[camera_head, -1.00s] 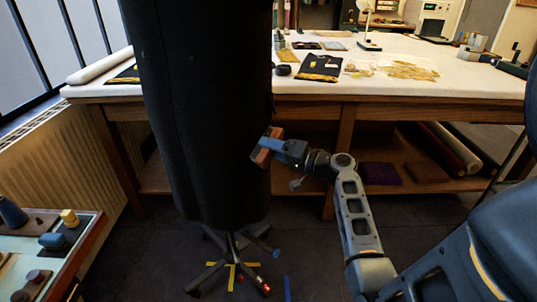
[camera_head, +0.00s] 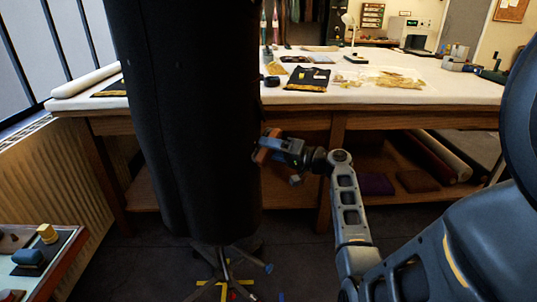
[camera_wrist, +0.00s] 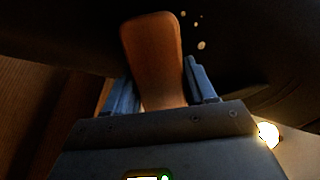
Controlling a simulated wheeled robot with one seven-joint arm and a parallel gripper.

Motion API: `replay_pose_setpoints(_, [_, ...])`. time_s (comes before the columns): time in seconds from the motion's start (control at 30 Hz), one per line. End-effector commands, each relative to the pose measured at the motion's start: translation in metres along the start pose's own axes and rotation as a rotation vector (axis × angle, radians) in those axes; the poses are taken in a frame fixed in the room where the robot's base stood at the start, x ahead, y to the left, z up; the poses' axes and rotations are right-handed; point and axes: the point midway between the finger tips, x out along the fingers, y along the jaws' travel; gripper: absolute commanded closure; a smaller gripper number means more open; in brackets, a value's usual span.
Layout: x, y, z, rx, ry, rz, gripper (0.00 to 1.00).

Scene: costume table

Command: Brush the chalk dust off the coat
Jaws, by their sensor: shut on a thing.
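The black coat (camera_head: 190,130) hangs upright on a wheeled stand (camera_head: 225,280) left of centre. In the wrist view the dark coat (camera_wrist: 255,40) fills the top. A few pale specks (camera_wrist: 200,44) show on it, just right of the brush. My gripper (camera_head: 276,147) is at the coat's right edge, low down. It is shut on a brown wooden brush (camera_wrist: 153,50), which points toward the coat. The brush's bristles are hidden, and I cannot tell whether they touch the cloth.
A long white-topped table (camera_head: 400,96) stands behind, with folded dark cloth (camera_head: 307,78), a lamp (camera_head: 348,30) and small items on it. Fabric rolls (camera_head: 445,155) lie on its lower shelf. A side table (camera_head: 45,270) with small blocks is at lower left.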

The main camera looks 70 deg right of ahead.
Motion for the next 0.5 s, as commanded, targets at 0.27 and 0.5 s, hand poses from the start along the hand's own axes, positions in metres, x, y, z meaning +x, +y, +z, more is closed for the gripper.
replay_pose_setpoints(0.27, [0.000,-0.007,0.006,-0.002,0.000,-0.003,0.83])
replay_pose_setpoints(0.5, [-0.002,-0.015,0.023,0.000,0.000,-0.002,0.83])
